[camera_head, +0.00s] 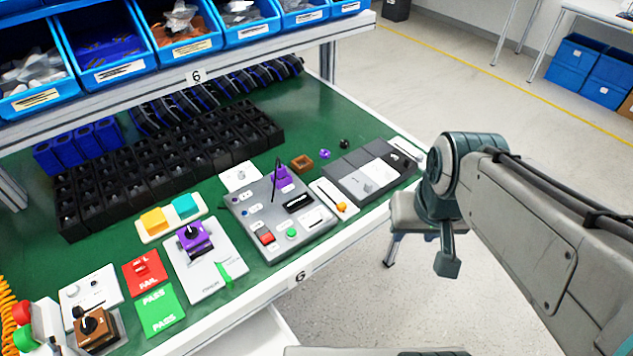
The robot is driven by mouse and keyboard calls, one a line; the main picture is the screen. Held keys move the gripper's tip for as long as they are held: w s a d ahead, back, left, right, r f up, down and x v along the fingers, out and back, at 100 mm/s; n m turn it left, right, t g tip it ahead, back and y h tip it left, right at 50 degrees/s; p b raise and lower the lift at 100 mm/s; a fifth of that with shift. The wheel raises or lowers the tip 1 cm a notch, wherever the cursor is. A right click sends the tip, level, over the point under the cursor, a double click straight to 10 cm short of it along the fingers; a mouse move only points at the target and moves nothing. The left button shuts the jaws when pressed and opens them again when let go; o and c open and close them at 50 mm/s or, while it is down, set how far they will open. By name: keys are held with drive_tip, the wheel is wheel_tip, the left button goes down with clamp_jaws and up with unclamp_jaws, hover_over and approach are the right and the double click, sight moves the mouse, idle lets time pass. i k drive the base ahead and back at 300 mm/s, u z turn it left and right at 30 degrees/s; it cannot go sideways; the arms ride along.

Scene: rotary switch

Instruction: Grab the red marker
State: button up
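I cannot make out a pen-shaped red marker. The red things on the green bench are a red FAIL card (145,281) with a small raised red piece (141,267) on it, and a red button (267,238) on the grey test box (280,214). A slim green piece (224,274) lies on the white plate (203,283) beside the FAIL card. My arm's end (447,262) hangs to the right of the bench's front edge, over the floor, apart from all these things. I cannot make out separate fingers on it.
A green PASS card (160,309), a purple rotary switch (195,238) and a brown block with a knob (95,329) stand near the front edge. Black racks (165,165) fill the back, below blue bins (120,45). A stool (405,212) stands behind my arm.

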sight(140, 266)
drive_tip(key=u, duration=2)
